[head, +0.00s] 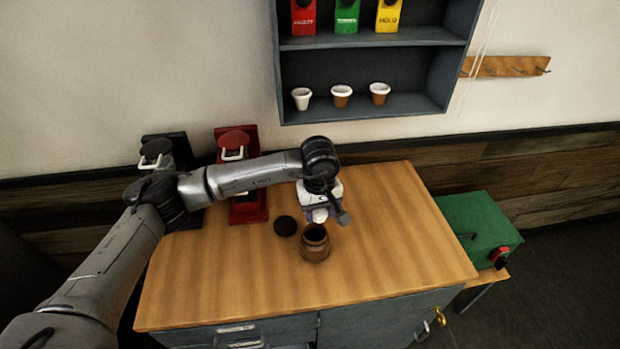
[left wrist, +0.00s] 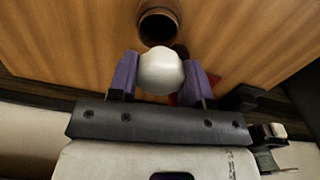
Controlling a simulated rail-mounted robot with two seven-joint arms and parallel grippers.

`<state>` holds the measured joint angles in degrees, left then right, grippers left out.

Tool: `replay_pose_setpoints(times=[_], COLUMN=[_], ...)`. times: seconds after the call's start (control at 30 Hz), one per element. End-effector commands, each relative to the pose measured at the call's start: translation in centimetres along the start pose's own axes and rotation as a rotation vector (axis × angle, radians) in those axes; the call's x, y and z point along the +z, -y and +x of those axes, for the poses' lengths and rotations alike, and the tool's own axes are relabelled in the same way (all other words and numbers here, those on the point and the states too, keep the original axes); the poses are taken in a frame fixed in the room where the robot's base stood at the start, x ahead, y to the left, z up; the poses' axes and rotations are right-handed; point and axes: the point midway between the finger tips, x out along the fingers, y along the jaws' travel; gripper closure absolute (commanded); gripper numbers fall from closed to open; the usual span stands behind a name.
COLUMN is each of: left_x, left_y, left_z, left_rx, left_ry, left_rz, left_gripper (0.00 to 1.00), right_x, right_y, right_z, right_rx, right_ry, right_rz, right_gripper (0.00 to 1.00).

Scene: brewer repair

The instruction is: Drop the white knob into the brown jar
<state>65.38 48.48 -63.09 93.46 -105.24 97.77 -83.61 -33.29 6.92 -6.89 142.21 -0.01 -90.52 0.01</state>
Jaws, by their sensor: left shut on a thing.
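The brown jar (head: 316,251) stands open and upright on the wooden table, its dark mouth facing up. My left gripper (head: 318,214) is just behind and above the jar in the head view. In the left wrist view its purple fingers are shut on the round white knob (left wrist: 161,70). The jar (left wrist: 158,11) shows there just past the knob, with its mouth partly covered by it. The knob is held apart from the table. My right gripper is in neither view.
A dark round lid (head: 285,226) lies on the table (head: 400,240) left of the jar. A red brewer (head: 248,205) and a dark one (head: 165,150) stand at the back left. A green box (head: 478,222) is at the right. The table's right side is clear.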

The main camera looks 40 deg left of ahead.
Motion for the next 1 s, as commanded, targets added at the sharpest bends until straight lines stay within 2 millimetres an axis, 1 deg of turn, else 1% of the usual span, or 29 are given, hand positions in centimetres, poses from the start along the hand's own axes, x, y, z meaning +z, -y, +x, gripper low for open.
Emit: replay_pose_setpoints(times=[0.03, 0.1, 0.2, 0.3, 0.57, 1.0], left_x=[-0.9, -1.9, -2.9, -3.5, -3.7, -3.7], left_y=[0.3, 0.7, 1.1, 1.4, 1.5, 1.5], left_z=[-1.0, -1.2, -1.2, -1.1, 0.3, 4.5], left_rx=[-0.004, -0.008, -0.011, -0.013, -0.014, -0.013], left_ry=[-0.001, -0.004, -0.008, -0.011, -0.011, -0.012], left_rz=[-0.063, -0.136, -0.211, -0.251, -0.267, -0.265], left_gripper=[0.78, 0.78, 0.78, 0.78, 0.78, 0.78], right_x=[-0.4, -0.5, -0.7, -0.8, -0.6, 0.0], right_y=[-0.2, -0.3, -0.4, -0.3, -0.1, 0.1], right_z=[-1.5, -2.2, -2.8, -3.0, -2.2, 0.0], right_rx=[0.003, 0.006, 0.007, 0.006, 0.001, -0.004], right_ry=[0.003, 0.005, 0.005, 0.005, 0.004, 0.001], right_rz=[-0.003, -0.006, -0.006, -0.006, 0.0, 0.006], right_gripper=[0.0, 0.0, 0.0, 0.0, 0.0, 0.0])
